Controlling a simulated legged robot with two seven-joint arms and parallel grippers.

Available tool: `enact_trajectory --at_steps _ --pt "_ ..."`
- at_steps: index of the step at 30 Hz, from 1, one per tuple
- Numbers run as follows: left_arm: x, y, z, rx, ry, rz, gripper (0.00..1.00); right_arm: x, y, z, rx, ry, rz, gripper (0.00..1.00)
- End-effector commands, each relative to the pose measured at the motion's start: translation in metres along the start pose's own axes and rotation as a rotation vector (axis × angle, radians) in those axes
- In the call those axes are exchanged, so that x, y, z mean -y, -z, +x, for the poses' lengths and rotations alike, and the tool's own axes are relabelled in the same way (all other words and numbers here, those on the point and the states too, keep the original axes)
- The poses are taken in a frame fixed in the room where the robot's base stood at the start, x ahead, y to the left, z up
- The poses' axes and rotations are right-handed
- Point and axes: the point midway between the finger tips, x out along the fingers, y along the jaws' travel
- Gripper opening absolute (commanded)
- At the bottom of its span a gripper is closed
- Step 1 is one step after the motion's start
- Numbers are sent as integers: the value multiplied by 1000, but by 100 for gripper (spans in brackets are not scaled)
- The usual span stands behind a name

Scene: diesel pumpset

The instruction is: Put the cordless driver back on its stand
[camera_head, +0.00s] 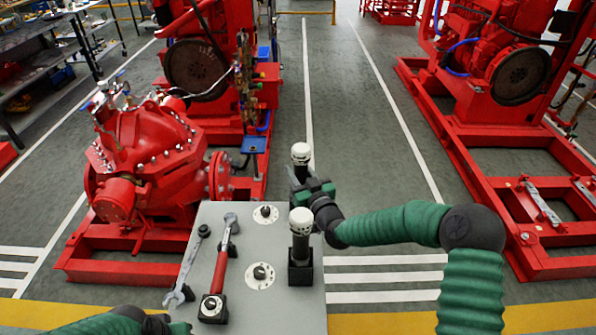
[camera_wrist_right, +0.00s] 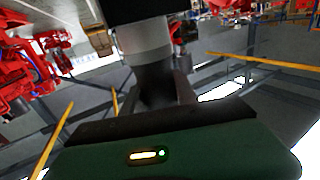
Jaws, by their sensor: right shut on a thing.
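My right gripper (camera_head: 312,187) is shut on a black, white-topped upright tool (camera_head: 301,155), which I take to be the cordless driver. It is beyond the far right corner of the grey table. A similar white-topped black tool (camera_head: 301,222) stands upright in a square black holder (camera_head: 301,272) at the table's right edge. Which stand is the driver's I cannot tell. My left gripper (camera_head: 160,325) is at the bottom left edge, partly cut off.
The grey table (camera_head: 235,285) carries a spanner (camera_head: 186,270), a red-handled tool (camera_head: 221,265) by a black block, and two white discs with black knobs (camera_head: 266,213) (camera_head: 260,275). A red pump (camera_head: 145,155) stands close left.

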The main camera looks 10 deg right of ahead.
Motion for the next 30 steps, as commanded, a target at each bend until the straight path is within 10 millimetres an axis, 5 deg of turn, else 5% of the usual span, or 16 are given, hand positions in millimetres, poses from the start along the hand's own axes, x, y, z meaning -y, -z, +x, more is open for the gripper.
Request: enact_trajectory --at_steps 24,25,30 --pt "0 -3 13 0 0 0 52 0 -14 0 -5 0 -1 0" --pt "0 -3 12 0 0 0 52 0 -13 0 -6 0 -1 39" --pt "0 -3 12 0 0 0 52 0 -14 0 -3 0 0 61"
